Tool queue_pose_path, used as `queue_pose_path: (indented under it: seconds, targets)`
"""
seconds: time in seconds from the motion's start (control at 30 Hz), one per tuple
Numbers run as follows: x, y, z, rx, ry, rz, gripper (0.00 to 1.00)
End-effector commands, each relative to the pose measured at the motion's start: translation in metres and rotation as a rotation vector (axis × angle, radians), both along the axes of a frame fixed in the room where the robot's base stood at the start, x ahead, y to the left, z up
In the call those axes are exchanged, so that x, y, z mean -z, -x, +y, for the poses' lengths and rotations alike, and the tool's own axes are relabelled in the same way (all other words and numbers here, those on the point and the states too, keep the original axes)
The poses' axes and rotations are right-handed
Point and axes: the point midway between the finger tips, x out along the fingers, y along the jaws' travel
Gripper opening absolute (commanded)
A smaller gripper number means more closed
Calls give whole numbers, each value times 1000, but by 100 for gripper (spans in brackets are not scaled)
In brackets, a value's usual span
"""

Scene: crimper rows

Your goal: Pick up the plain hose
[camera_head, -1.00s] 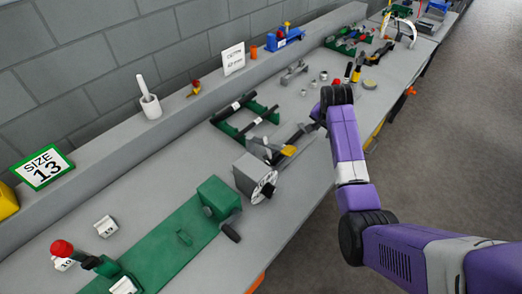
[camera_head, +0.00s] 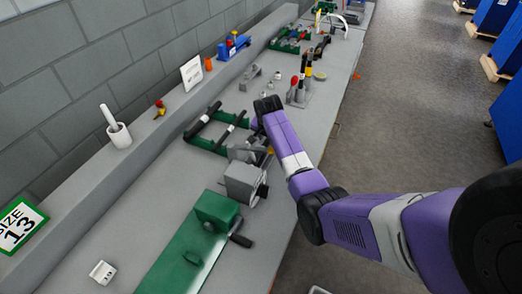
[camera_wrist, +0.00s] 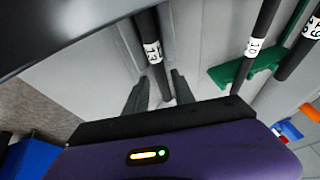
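In the wrist view a black hose with a white label reading 13 (camera_wrist: 150,48) runs down from the top edge to between the two dark fingers of my gripper (camera_wrist: 160,95). A gap shows on each side of it, so the gripper looks open. A second black hose labelled 10 (camera_wrist: 255,46) lies across a green rack (camera_wrist: 225,75), and a third labelled hose (camera_wrist: 303,48) is at the right. In the head view the green rack (camera_head: 207,143) carries black hoses (camera_head: 203,120). I cannot tell which hose is the plain one.
A grey machine (camera_head: 243,182) and a green bench tool (camera_head: 213,212) stand nearer on the grey bench (camera_head: 175,185). Upright tools (camera_head: 300,90) stand beyond my wrist. A ledge with a white mortar (camera_head: 117,133) and sign (camera_head: 192,74) runs along the wall.

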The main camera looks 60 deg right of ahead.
Motion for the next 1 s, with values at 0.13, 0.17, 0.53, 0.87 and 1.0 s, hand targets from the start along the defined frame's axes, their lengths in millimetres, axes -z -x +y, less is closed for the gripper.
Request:
queue_pose_path:
  seconds: [0.13, 0.17, 0.53, 0.87, 1.0]
  targets:
    - [15, -4, -8, -1, 0, 1, 30]
    - [18, -4, -9, 0, -1, 2, 30]
    - [28, -7, -12, 0, 1, -1, 30]
    - [28, -6, -12, -1, 0, 0, 0]
    - [27, -7, -12, -1, 1, -1, 0]
